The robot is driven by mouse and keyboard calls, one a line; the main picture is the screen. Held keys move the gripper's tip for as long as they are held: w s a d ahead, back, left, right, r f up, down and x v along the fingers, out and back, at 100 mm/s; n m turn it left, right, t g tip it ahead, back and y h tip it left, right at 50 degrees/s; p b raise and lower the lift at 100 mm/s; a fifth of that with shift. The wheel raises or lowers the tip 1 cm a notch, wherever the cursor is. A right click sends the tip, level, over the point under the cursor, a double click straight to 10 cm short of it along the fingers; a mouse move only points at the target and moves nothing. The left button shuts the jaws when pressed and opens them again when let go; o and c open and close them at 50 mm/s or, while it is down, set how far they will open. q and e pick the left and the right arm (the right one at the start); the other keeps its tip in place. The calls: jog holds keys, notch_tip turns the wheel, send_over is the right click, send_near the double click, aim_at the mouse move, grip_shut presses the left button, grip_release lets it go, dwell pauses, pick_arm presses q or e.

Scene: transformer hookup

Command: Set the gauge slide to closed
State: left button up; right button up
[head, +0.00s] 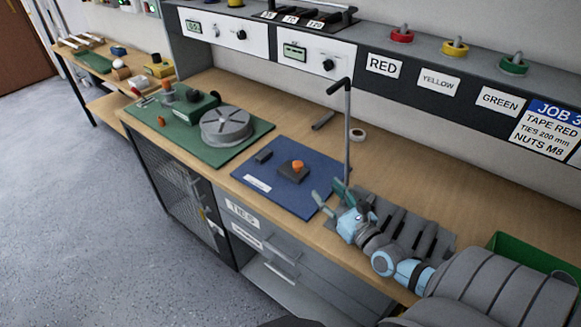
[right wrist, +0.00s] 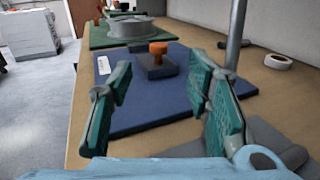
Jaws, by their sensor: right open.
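A dark block with an orange knob (head: 296,167), which looks like the gauge slide, sits on a blue mat (head: 272,187) on the bench. A smaller dark block (head: 263,157) lies left of it on the same mat. The white label on the mat is too small to read. My right gripper (head: 329,194) is at the mat's right edge, open and empty, right of the orange-knobbed block. In the right wrist view, the orange knob (right wrist: 158,48) shows ahead, beyond and between the open green fingers (right wrist: 163,92), not touched. My left gripper is out of view.
A thin upright grey post with a bent top (head: 347,130) stands just behind my right gripper. A grey rack (head: 405,228) lies below my right wrist. A green mat (head: 180,144) with a round grey drum (head: 227,128) is farther left. A tape roll (head: 357,134) lies behind the post.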

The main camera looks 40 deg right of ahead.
jog(key=shift+w+f+b, duration=0.2)
jog(key=shift+f+b, duration=0.1)
jog(key=shift+f, duration=0.35)
jog(key=shift+w+f, duration=0.15)
jog(key=shift+w, duration=0.1)
jog(key=b, duration=0.2)
send_near(300, 168)
jog(key=w, duration=0.4)
jog(key=shift+d, duration=0.3)
jog(key=w+b, duration=0.1)
jog(key=w, duration=0.1)
jog(key=w+b, duration=0.1)
jog(key=w, duration=0.1)
jog(key=w+b, duration=0.1)
jog(key=w, duration=0.1)
jog(key=shift+w+d, duration=0.3)
jog(key=shift+w+d+b, duration=0.1)
jog(key=shift+w+b, duration=0.2)
jog(key=shift+w, duration=0.2)
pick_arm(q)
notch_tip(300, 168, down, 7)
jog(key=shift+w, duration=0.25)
pick_arm(e)
jog(key=shift+r, duration=0.3)
jog(key=shift+c, duration=0.4)
grip_shut()
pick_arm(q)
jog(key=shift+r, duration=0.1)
